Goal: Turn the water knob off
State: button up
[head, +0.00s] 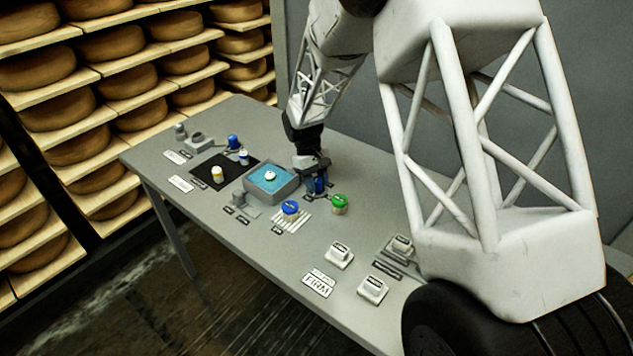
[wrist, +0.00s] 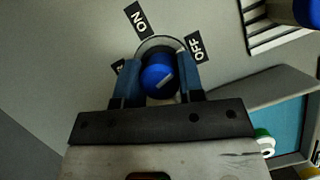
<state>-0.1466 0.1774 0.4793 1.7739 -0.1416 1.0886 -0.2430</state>
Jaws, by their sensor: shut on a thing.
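The blue water knob (wrist: 158,76) sits between the two fingers of my gripper (wrist: 160,75) in the wrist view. The fingers are shut on its sides. An ON label (wrist: 137,19) stands above it and an OFF label (wrist: 195,47) to its upper right. A pale mark on the knob slants toward the upper right, roughly to the OFF label. In the head view my gripper (head: 314,178) reaches down to the table over the blue knob (head: 318,187), which is partly hidden by the fingers.
A grey basin with blue water (head: 270,180) is just left of my gripper. White blocks (head: 339,254) and labels lie near the table's front. Cheese shelves (head: 120,75) stand behind.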

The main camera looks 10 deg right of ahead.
jog(key=shift+m+g+y, duration=0.3)
jog(key=shift+m+y, duration=0.3)
jog(key=shift+m, duration=1)
jog(key=o, duration=0.9)
jog(key=v, duration=0.7)
jog(key=shift+w+r, duration=0.1)
jog(key=shift+r, duration=0.3)
